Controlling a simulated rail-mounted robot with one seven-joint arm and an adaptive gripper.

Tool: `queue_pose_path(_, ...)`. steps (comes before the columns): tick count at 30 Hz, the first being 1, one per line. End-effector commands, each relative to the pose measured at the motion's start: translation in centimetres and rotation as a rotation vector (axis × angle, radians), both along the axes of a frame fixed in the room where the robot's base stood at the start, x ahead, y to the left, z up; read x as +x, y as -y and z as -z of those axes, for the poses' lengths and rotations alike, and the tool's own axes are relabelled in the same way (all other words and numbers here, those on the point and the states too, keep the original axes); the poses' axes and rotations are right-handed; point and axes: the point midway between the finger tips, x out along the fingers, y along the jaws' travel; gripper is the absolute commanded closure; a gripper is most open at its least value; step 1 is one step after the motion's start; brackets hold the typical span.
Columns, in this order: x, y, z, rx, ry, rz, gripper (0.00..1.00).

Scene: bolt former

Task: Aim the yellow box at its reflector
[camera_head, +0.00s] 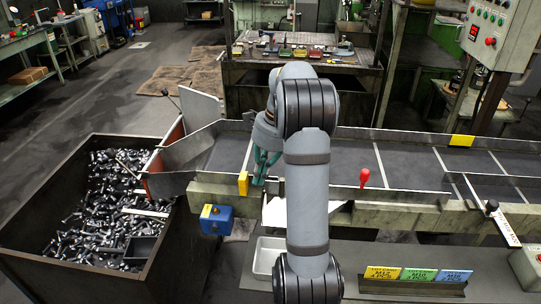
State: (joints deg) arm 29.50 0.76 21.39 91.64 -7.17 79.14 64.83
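A small upright yellow box (243,183) stands on the near rail of the conveyor (400,165), left of my arm. My gripper (262,172), with teal fingers, points down just right of the yellow box, with a narrow gap seen between them. My arm partly covers the gripper, and its fingertips are too small to tell whether they are open. I see nothing held in it. A flat yellow piece (461,141) sits on the far rail to the right; I cannot tell whether it is the reflector.
A bin of bolts (105,215) stands at the left. A red knob (363,177) rises from the rail right of my arm. Coloured cards (418,275) and a white tray (266,257) are in front.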

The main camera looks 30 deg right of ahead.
Motion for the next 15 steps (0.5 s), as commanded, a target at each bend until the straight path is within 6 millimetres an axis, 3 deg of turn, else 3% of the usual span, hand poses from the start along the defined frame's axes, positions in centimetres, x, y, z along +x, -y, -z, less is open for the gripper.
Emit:
queue_pose_path(2,-0.7,0.9,-0.2,-0.001,0.002,0.003,1.00)
queue_pose_path(9,-1.4,1.8,-6.1,-0.003,0.005,0.000,1.00)
queue_pose_path(15,-2.0,2.3,-9.0,-0.002,0.003,0.000,1.00)
